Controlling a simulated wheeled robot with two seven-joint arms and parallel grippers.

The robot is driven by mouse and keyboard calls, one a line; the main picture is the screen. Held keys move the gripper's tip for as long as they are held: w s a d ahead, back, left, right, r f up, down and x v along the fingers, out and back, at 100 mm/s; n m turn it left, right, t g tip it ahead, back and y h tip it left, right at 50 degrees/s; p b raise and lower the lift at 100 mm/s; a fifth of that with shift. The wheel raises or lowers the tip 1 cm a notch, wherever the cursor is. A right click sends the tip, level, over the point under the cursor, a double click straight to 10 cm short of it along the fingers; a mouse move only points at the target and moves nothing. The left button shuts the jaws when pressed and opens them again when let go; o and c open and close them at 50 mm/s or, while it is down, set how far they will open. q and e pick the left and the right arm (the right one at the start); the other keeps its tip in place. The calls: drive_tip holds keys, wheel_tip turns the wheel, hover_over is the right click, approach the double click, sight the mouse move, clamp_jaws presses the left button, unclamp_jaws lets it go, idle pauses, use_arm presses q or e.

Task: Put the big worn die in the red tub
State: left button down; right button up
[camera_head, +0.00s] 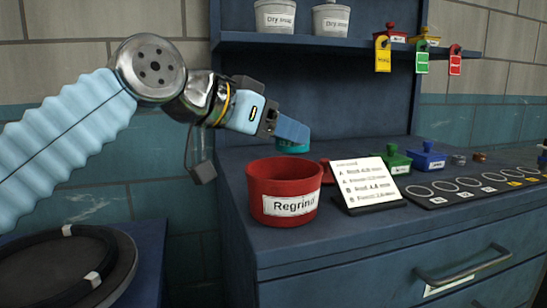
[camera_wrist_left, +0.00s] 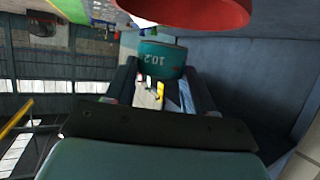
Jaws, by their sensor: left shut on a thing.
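The red tub (camera_head: 263,200), labelled "Regrind", stands open at the left front of the blue bench. Its red side also shows at the top of the left wrist view (camera_wrist_left: 200,10). My left gripper (camera_head: 297,134) is shut on a teal round die (camera_head: 291,148), held in the air above and behind the tub's right rim. In the left wrist view the die (camera_wrist_left: 161,58) sits between the fingertips with "10.2" readable on its side. Whether it is worn cannot be told. The tub's inside is mostly hidden. My right gripper is not in view.
A white card on a stand (camera_head: 367,184) is just right of the tub. Green (camera_head: 394,162) and blue (camera_head: 428,160) lidded boxes, two small rings and a black board with circles (camera_head: 480,188) lie further right. A shelf (camera_head: 300,40) with white tubs overhangs the back.

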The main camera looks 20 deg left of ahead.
use_arm(q)
drive_tip(key=f, duration=0.2)
drive_tip(key=a+f+b, duration=0.1)
drive_tip(key=f, duration=0.1)
drive_tip(key=shift+s, duration=0.1)
drive_tip(key=shift+f, duration=0.1)
drive_tip(key=shift+f+b, duration=0.55)
drive_tip(key=shift+b, duration=0.1)
drive_tip(key=shift+c, duration=2)
unclamp_jaws()
